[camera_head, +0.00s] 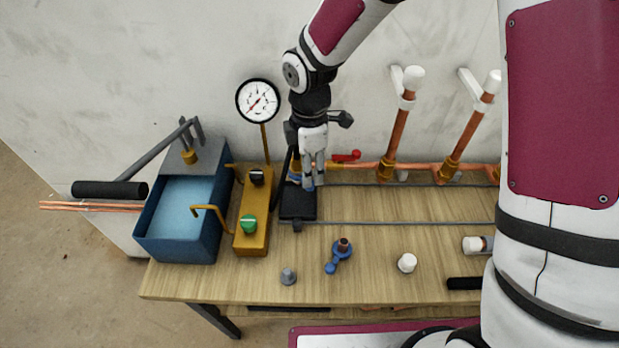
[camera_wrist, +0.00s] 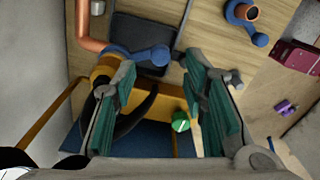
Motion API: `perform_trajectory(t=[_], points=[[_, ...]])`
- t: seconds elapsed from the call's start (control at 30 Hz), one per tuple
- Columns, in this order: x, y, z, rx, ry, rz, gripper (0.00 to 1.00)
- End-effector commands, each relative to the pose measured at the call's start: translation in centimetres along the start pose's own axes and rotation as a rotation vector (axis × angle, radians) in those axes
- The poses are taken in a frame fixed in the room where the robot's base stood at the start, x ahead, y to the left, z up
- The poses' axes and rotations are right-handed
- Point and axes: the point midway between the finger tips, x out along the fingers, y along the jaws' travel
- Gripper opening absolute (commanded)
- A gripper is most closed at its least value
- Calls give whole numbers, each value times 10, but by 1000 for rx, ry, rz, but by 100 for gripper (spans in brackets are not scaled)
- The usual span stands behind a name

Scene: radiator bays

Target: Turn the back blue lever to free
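The back blue lever (camera_wrist: 150,56) sits on a brass fitting (camera_wrist: 104,72) at the end of the copper pipe, at the back of the bench. Its round blue knob appears between my fingertips in the wrist view. In the head view my gripper (camera_head: 314,184) points down over it and hides most of it. My gripper (camera_wrist: 160,63) is open, with its two teal pads apart. I cannot tell whether either finger touches the lever. Another blue-levered fitting (camera_head: 341,250) stands apart on the front of the bench; it also shows in the wrist view (camera_wrist: 240,14).
A yellow block (camera_head: 252,222) with a green knob (camera_head: 248,224) and a blue tank (camera_head: 178,247) stand left of my gripper. A black plate (camera_head: 298,206) lies below it. A red lever (camera_head: 346,156) and upright copper pipes are to the right.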

Motion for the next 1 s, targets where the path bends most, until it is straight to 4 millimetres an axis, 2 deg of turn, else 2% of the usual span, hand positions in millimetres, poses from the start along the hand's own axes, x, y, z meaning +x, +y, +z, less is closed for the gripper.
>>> perform_trajectory(t=[0.1, 0.3, 0.67, 0.7, 0.87, 1.0], points=[[21, -2, 0, 0, 0, -4, 40], [41, 0, 0, 1, 0, -1, 40], [47, 0, 0, 2, 0, 1, 40], [47, 0, 0, 2, 0, 1, 37], [47, 0, 0, 2, 0, 1, 1], [47, 0, 0, 2, 0, 0, 0]])
